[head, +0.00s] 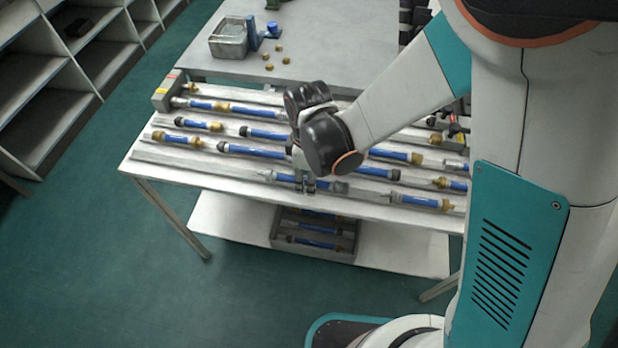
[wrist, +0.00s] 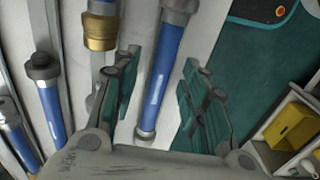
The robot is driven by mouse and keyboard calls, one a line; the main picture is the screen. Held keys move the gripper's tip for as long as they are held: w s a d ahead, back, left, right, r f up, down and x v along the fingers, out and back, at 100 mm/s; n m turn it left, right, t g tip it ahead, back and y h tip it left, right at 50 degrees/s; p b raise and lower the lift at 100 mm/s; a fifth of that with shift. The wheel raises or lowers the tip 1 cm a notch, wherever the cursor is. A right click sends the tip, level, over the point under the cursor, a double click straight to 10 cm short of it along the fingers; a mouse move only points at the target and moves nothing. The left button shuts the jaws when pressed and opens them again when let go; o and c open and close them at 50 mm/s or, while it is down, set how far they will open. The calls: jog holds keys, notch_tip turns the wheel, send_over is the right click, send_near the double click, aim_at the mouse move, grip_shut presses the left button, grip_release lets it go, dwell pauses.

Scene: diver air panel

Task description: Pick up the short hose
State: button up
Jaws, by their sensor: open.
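My gripper (head: 305,185) is over the front row of the sloped panel, fingers pointing down. In the wrist view my gripper (wrist: 160,66) is open, its teal-padded fingers on either side of a blue hose (wrist: 162,72). A gap shows between the hose and each pad. This hose has a dark end and a grey fitting; in the head view the hose (head: 284,177) lies partly behind the fingers. I cannot tell how deep the fingertips reach around it. Several other blue hoses of different lengths lie in rows, including a short one (head: 198,124) at the left.
Neighbouring hoses, one with a brass end (wrist: 98,32), lie close beside the left finger. A grey crate (head: 273,240) of hoses stands on the lower shelf. Shelving (head: 45,100) stands at left.

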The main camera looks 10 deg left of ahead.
jog(key=shift+f, duration=0.1)
grip_shut()
dwell(0.3)
